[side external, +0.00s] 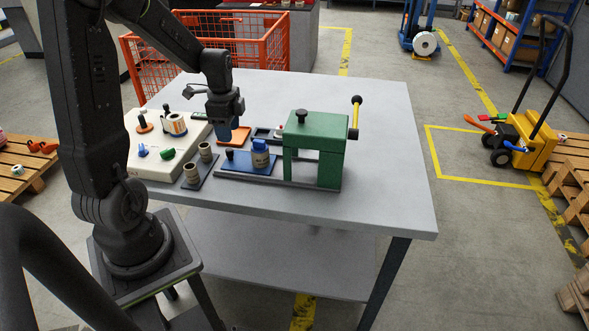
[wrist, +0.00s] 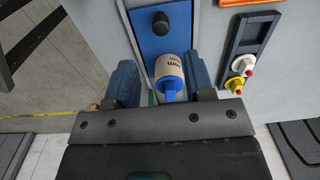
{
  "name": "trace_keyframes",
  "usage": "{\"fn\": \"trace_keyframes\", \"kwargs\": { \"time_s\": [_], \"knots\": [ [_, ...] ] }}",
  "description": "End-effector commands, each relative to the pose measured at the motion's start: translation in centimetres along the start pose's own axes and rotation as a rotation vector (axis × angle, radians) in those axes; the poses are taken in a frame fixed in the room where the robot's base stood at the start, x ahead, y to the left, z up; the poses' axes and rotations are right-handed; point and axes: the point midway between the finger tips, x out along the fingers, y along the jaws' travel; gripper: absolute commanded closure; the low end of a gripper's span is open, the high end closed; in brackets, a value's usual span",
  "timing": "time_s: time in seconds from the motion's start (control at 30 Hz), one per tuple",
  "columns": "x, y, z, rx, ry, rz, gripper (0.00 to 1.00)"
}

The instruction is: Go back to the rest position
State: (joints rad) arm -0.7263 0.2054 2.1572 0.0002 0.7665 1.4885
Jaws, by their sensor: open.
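My gripper (side external: 225,128) is in the side view above the table, over the area between the white board and the green machine. In the wrist view its two blue fingers stand apart with the gap (wrist: 162,72) empty. A cream and blue cylinder with printed text (wrist: 168,72) shows between the fingers, on or near a blue plate (wrist: 150,48) with a black knob (wrist: 160,22).
The white board (side external: 150,165) holds several small parts. Brown rolls (side external: 192,172) stand in a dark tray. A yellow-handled lever (side external: 356,115) rises from the green machine. An orange wire basket (side external: 200,47) stands behind the table. The table's right side (side external: 395,180) is clear.

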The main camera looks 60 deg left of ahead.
Motion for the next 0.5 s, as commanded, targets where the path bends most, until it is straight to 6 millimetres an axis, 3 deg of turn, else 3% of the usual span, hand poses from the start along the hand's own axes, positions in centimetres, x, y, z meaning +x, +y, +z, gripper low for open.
{"fn": "trace_keyframes", "kwargs": {
  "time_s": [0.17,0.3,0.5],
  "knots": [
    [-4.5,3.2,-4.3,-0.121,0.030,-0.095,0.51],
    [-8.6,8.0,-7.9,-0.279,0.106,-0.175,0.51],
    [-12.6,15.7,-10.4,-0.508,0.270,-0.224,0.51]
  ]
}}
